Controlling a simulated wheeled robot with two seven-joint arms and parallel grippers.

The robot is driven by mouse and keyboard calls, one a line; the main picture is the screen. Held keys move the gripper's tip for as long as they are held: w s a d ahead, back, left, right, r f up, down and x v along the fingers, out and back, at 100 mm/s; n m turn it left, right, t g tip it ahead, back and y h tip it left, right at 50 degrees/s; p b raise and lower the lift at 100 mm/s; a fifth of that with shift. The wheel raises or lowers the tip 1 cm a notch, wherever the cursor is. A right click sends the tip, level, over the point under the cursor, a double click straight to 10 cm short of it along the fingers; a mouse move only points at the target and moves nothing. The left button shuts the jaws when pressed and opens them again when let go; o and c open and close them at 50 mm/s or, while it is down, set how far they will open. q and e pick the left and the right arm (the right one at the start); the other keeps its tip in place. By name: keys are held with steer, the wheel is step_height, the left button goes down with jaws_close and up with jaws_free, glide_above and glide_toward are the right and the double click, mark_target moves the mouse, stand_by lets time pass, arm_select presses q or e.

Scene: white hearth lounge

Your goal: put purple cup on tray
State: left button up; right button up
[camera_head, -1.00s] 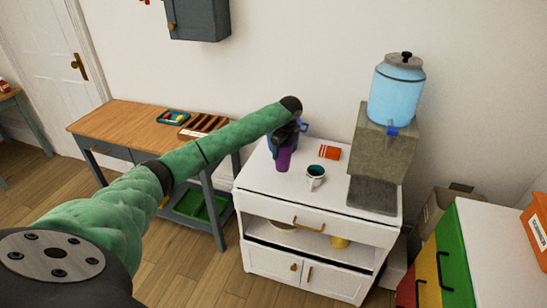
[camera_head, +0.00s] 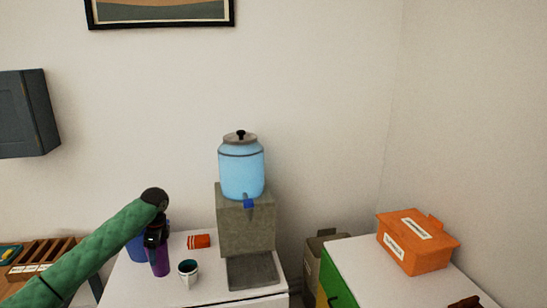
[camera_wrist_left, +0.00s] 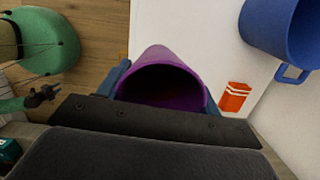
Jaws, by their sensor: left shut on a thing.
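The purple cup (camera_head: 159,260) is between the fingers of my left gripper (camera_head: 156,237), at the left part of the white cabinet top. In the left wrist view the purple cup (camera_wrist_left: 162,82) shows its open mouth, with a blue finger on each side. My left gripper is shut on it. I cannot tell whether the cup touches the cabinet top. The dark grey tray (camera_head: 253,271) lies at the foot of the stone dispenser stand, to the right of the cup, and is empty.
A blue mug (camera_head: 136,250) is behind my gripper. An orange packet (camera_head: 199,241) lies behind the white mug. The stone stand (camera_head: 246,222) carries a blue water dispenser (camera_head: 241,170).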

arm_select(q)
steer(key=n, duration=0.4)
steer(key=shift+d+g, duration=0.3)
steer(key=shift+d, duration=0.1)
steer(key=n, duration=0.1)
steer(key=d+n, duration=0.1)
steer(key=shift+s+d+r+n, duration=0.1)
steer(key=shift+s+r+n, duration=0.15)
steer(key=shift+n, duration=0.15)
steer(key=s+d+n+h, duration=0.2)
steer(key=s+d+n, duration=0.7)
steer(key=d+n, duration=0.3)
steer(key=s+d+f+m, duration=0.1)
steer(key=s+d+f, duration=0.1)
steer(key=s, duration=0.4)
steer(key=s+d+f+m, duration=0.1)
steer(key=s+d+f, duration=0.2)
steer(key=s, duration=0.4)
steer(key=shift+d+m+g, duration=0.3)
steer(key=shift+d+g, duration=0.1)
steer(key=shift+d, duration=0.45)
steer(key=shift+w, duration=0.15)
